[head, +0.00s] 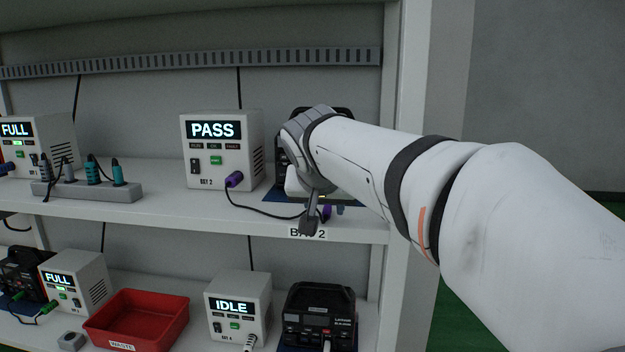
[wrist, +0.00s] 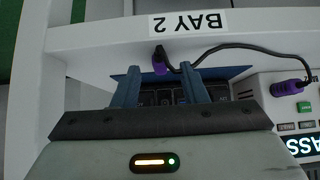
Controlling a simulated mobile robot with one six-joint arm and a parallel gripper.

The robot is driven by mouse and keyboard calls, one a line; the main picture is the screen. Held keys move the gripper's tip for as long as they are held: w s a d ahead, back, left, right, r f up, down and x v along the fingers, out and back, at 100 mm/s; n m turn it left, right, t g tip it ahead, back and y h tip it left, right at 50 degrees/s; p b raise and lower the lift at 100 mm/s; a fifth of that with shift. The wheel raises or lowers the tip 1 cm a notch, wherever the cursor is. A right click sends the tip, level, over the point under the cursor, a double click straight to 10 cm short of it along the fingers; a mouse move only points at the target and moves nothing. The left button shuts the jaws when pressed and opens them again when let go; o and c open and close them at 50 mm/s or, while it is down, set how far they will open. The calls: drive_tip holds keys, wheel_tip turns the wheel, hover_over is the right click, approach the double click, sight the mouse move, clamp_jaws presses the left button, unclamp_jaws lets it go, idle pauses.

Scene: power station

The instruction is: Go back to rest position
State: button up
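My arm reaches in from the right to the upper shelf in the head view. My gripper (head: 311,212) is at the shelf's front edge by the BAY 2 label (head: 307,233). In the wrist view my gripper (wrist: 160,72) is open, its two blue fingers apart. A purple plug (wrist: 160,62) on a black cable shows between the fingertips, with gaps on both sides; it also shows in the head view (head: 326,211). Whether the plug sits in a socket is unclear. My arm largely hides a black device (head: 338,112) on a blue mat.
A PASS tester (head: 213,160) with a purple plug stands left of my gripper. A power strip (head: 95,190) and a FULL tester (head: 30,150) are farther left. Below are a red bin (head: 135,322), an IDLE tester (head: 238,318) and a black unit (head: 320,310). A shelf post (head: 405,80) stands behind my arm.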

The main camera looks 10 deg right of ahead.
drive_tip(key=v, duration=0.7)
drive_tip(key=s+d+f+n+g+y, duration=0.1)
drive_tip(key=s+f+g, duration=0.1)
drive_tip(key=s+f, duration=0.4)
drive_tip(key=s+d+f+n+g+y, duration=0.1)
drive_tip(key=s+f, duration=0.5)
drive_tip(key=f, duration=0.7)
drive_tip(key=s+d+f+n+g, duration=0.1)
drive_tip(key=s+f+g, duration=0.1)
drive_tip(key=s+f, duration=0.4)
wheel_tip(320, 180, down, 4)
drive_tip(key=shift+d+r+n+g+y+p, duration=0.2)
drive_tip(key=shift+d+n+g+y+p, duration=0.1)
drive_tip(key=shift+d+g+y+p, duration=0.1)
